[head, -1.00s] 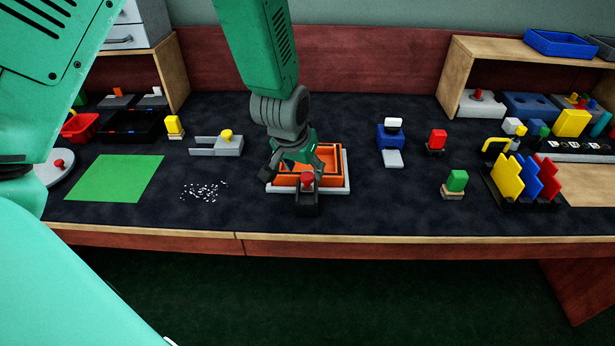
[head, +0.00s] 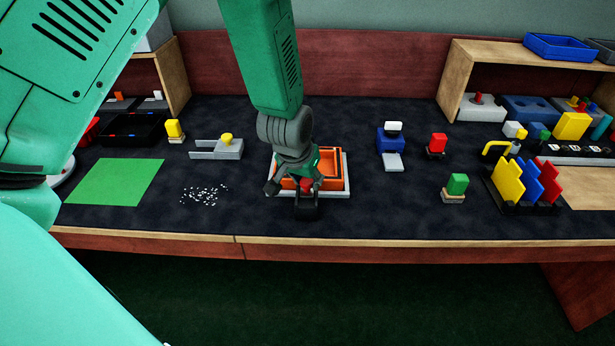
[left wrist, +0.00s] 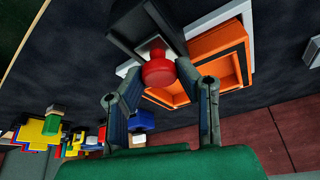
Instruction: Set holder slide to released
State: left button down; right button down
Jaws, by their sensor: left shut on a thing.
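The holder is an orange tray (head: 334,162) on a pale grey base (head: 346,187), with a black block (head: 307,208) at its front edge. A red knob (head: 306,184) sits on that block, partly hidden by my fingers in the head view. My left gripper (head: 298,187) reaches down over the tray's front and is shut on the red knob. In the left wrist view the red knob (left wrist: 158,71) sits between the two fingertips, with the black block (left wrist: 143,28) and the orange tray (left wrist: 215,55) beyond it. My right gripper is not in view.
A grey slide fixture with a yellow knob (head: 227,138) stands to the left, near white bits (head: 204,195) and a green mat (head: 116,180). The dark mat beside the holder is clear.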

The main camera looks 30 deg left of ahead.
aim_at(309, 196)
pick_arm(q)
jog(key=shift+s+d+r+p, duration=0.1)
jog(key=shift+s+d+p, duration=0.2)
jog(key=shift+s, duration=0.3)
jog(key=shift+s+d+p, duration=0.15)
jog(key=shift+s+d, duration=0.25)
jog(key=shift+s, duration=0.15)
jog(key=shift+f, duration=0.2)
jog(key=c, duration=1.2)
grip_release()
jog(key=shift+s, duration=0.1)
jog(key=shift+s+d+r, duration=0.1)
jog(key=shift+r, duration=0.05)
jog(key=shift+r, duration=0.25)
jog(key=v, duration=1.1)
jog(key=shift+r, duration=0.15)
jog(key=shift+s+d, duration=0.1)
jog(key=shift+s, duration=0.1)
